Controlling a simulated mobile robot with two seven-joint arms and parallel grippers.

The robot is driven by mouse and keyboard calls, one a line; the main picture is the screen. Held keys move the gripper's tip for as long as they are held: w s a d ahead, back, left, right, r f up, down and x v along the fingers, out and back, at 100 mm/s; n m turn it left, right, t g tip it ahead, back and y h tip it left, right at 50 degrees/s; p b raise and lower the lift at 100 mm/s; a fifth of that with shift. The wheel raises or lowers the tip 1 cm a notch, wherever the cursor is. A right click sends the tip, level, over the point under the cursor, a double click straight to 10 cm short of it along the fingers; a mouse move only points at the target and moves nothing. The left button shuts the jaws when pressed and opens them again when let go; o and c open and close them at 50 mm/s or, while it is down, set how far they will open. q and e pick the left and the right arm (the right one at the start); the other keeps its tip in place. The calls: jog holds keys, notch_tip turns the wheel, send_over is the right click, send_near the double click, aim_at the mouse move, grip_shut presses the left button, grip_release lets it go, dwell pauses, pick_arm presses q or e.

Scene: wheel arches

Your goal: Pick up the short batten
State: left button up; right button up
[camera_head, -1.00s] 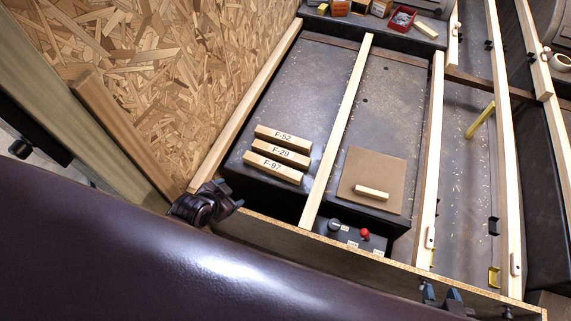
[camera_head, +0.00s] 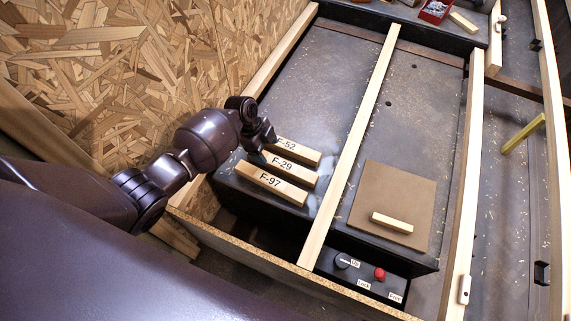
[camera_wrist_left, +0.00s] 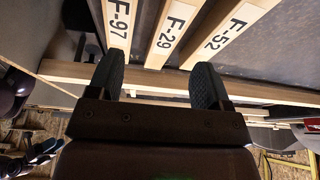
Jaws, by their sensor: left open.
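A short, unmarked light-wood batten (camera_head: 391,222) lies on a brown square board (camera_head: 370,190) on the dark bench top. Three labelled wooden blocks lie side by side left of the long middle rail: F-52 (camera_head: 299,153), F-29 (camera_head: 302,175) and F-97 (camera_head: 285,190). My left gripper (camera_head: 264,146) is at the left ends of F-52 and F-29, apart from the short batten. In the left wrist view its fingers (camera_wrist_left: 157,72) are spread and empty, with the labelled blocks beyond them. The short batten does not show there.
Long wooden rails (camera_head: 354,146) cross over the bench and divide it. A chipboard wall (camera_head: 150,70) stands at the left. A control panel with a red knob (camera_head: 380,273) is at the front. A red box (camera_head: 435,10) sits at the back. The bench behind the blocks is clear.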

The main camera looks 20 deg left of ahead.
aim_at(281, 163)
pick_arm(q)
jog(key=shift+w+d+f+m+g, duration=0.1)
jog(key=shift+w+m+g, duration=0.1)
jog(key=shift+w, duration=0.2)
jog(key=shift+w+d+m+g, duration=0.1)
jog(key=shift+w+m, duration=0.1)
jog(key=shift+w, duration=0.15)
jog(key=shift+w+d+f+b, duration=0.1)
jog(key=shift+b, duration=0.25)
jog(key=b+x, duration=0.1)
jog(key=x, duration=0.3)
jog(key=shift+d+f, duration=0.1)
jog(key=shift+f, duration=0.15)
jog(key=shift+d+f+b, duration=0.25)
jog(key=shift+f+b, duration=0.2)
jog(key=b+x, duration=0.2)
jog(key=x, duration=0.2)
jog(key=shift+d+f, duration=0.1)
jog(key=shift+f, duration=0.25)
jog(key=shift+w+r, duration=0.1)
jog(key=shift+w, duration=0.05)
jog(key=c, duration=1.1)
